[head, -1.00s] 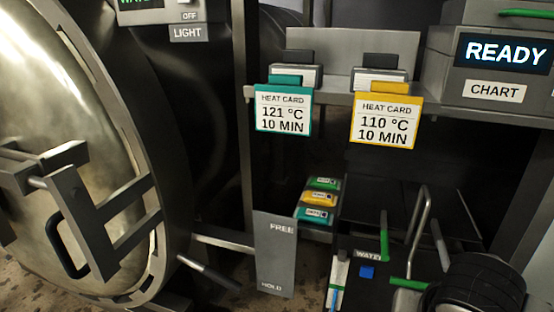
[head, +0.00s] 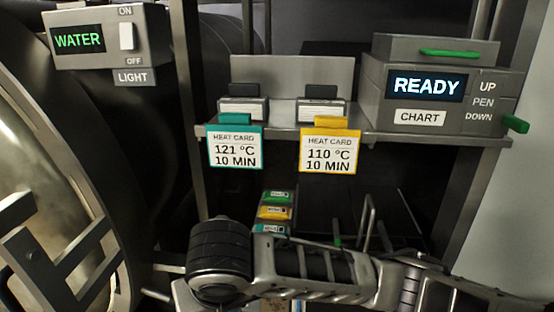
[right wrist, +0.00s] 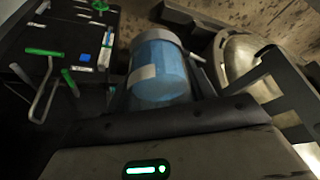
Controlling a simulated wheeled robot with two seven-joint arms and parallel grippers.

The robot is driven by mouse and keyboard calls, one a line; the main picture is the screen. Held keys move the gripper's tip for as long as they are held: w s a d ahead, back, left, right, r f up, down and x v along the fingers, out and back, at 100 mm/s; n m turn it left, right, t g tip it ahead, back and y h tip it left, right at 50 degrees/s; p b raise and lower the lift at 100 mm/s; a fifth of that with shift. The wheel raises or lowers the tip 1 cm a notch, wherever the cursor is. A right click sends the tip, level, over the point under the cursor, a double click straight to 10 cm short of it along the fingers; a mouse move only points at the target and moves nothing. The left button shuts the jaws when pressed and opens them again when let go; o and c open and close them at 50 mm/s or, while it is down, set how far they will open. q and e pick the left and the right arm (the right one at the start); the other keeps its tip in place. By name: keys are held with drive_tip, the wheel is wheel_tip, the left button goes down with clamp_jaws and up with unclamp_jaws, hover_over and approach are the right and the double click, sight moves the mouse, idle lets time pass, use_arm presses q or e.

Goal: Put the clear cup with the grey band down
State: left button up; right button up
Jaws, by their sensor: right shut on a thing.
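The clear cup with the grey band (right wrist: 160,82) shows in the right wrist view as a bluish see-through cylinder with a grey ring at its far end and a pale patch on its side. My right gripper (right wrist: 165,113) is shut on it; its fingers are hard to make out against the dark bar in front of the cup. In the head view my right arm crosses the bottom from the right, and its gripper and the cup are not visible there. My left gripper is in neither view.
The round autoclave door (head: 35,180) stands at left. A shelf (head: 385,139) carries two heat cards, teal (head: 235,150) and yellow (head: 328,150), and the READY chart box (head: 428,85). Below are stacked coloured blocks (head: 275,212). A dark panel with a green-ended lever (right wrist: 50,85) lies left of the cup.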

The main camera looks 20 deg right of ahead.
wheel_tip(320, 180, up, 4)
drive_tip(key=shift+a+p, duration=0.1)
drive_tip(key=shift+p, duration=1.15)
drive_tip(key=shift+w+f, duration=0.1)
drive_tip(key=shift+f, duration=0.1)
